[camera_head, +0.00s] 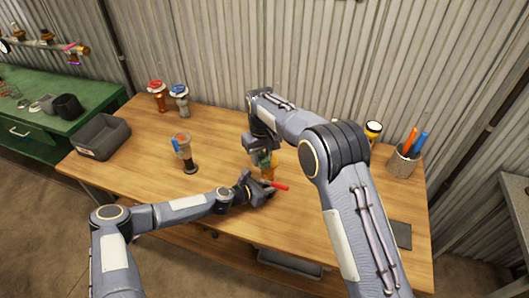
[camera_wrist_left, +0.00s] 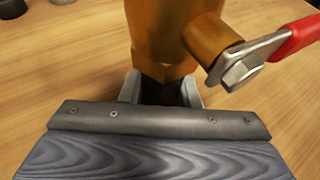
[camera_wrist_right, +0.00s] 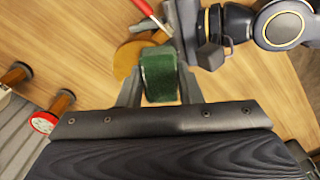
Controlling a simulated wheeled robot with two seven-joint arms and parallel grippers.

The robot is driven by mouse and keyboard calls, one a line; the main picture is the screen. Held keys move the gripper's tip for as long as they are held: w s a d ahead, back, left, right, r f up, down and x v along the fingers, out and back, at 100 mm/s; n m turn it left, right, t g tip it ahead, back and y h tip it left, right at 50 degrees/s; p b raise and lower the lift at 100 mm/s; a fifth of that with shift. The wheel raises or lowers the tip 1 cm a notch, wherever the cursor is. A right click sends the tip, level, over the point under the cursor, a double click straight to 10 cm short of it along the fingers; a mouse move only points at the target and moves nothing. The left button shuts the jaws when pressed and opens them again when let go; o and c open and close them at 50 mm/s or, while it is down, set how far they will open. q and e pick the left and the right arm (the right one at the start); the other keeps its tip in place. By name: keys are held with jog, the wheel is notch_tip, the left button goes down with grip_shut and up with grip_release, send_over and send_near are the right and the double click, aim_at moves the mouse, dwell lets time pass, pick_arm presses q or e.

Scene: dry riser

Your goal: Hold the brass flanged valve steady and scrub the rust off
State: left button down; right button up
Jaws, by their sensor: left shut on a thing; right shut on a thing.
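The brass flanged valve (camera_head: 268,174) stands on the wooden table near its middle, with a red lever (camera_head: 280,187) pointing right. In the left wrist view its brass-brown body (camera_wrist_left: 165,40) is close up. My left gripper (camera_wrist_left: 162,90) is shut on the valve's lower part, coming from the front. My right gripper (camera_head: 262,150) is above the valve, shut on a green scrubbing pad (camera_wrist_right: 160,75). In the right wrist view the pad overlaps the valve's round brass flange (camera_wrist_right: 128,60); I cannot tell whether they touch. The pad hides part of the valve's top.
A valve with a blue handle (camera_head: 184,150) stands to the left; two more valves (camera_head: 157,95) (camera_head: 180,99) stand behind. A grey bin (camera_head: 103,137) is at the left edge. A pen cup (camera_head: 402,162) and yellow-topped item (camera_head: 373,131) stand at right. A corrugated wall (camera_head: 220,50) closes the back.

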aim_at(274, 159)
jog(key=shift+s+d, duration=0.25)
jog(key=shift+d, duration=0.35)
jog(key=shift+w+d, duration=0.35)
jog(key=shift+w, duration=0.45)
jog(key=shift+w+d, duration=0.35)
jog(key=shift+w, duration=0.45)
jog(key=shift+s+d+f, duration=0.1)
jog(key=shift+s+d, duration=0.2)
jog(key=shift+d, duration=0.3)
jog(key=shift+s+a, duration=0.3)
jog(key=shift+s, duration=0.5)
jog(key=shift+s+a, duration=0.3)
jog(key=shift+s, duration=0.5)
jog(key=shift+r, duration=4.15)
jog(key=shift+w, duration=0.1)
jog(key=d, duration=0.8)
